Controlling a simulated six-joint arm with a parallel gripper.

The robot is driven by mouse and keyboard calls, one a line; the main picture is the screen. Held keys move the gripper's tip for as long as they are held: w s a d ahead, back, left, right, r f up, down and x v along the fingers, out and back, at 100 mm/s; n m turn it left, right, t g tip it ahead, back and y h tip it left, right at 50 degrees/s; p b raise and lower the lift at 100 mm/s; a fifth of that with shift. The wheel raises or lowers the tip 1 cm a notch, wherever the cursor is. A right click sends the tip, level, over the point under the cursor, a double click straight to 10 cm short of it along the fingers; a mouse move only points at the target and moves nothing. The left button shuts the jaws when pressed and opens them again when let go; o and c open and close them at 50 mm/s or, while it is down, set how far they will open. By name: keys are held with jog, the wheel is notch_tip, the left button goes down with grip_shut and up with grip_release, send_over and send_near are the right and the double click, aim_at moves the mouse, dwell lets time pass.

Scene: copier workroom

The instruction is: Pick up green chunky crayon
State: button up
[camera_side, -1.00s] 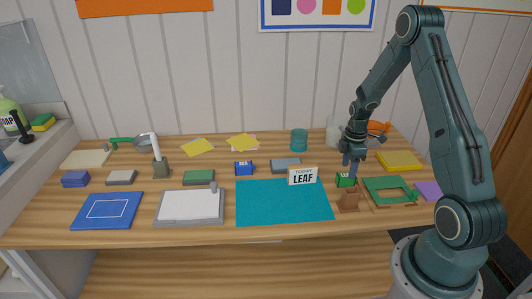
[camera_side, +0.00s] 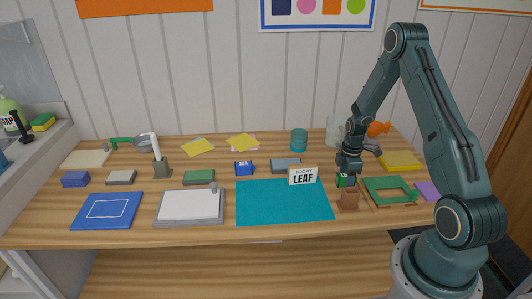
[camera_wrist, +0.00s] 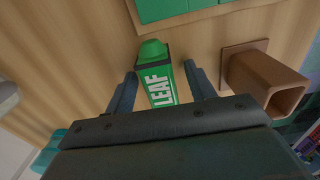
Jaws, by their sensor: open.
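The green chunky crayon (camera_wrist: 157,80) has a blunt green tip, dark bands and a white LEAF label in the wrist view. In the side view it shows as a small green block (camera_side: 344,181) right under my gripper (camera_side: 348,172). My gripper (camera_wrist: 160,72) is open, with one finger on each side of the crayon in the wrist view. A small gap shows beside each finger. The crayon's far end is hidden behind the gripper body.
A brown square holder (camera_wrist: 265,78) stands close to the right finger. A green frame (camera_side: 368,190) lies right of the crayon. A TODAY LEAF sign (camera_side: 303,176) stands on the left, behind a clear teal mat (camera_side: 280,205).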

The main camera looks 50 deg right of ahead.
dwell(0.4)
jog(key=c, duration=1.1)
jog(key=shift+o, duration=0.2)
jog(key=shift+r, duration=0.15)
notch_tip(320, 180, up, 20)
jog(key=shift+o, duration=0.9)
jog(key=shift+c, duration=0.4)
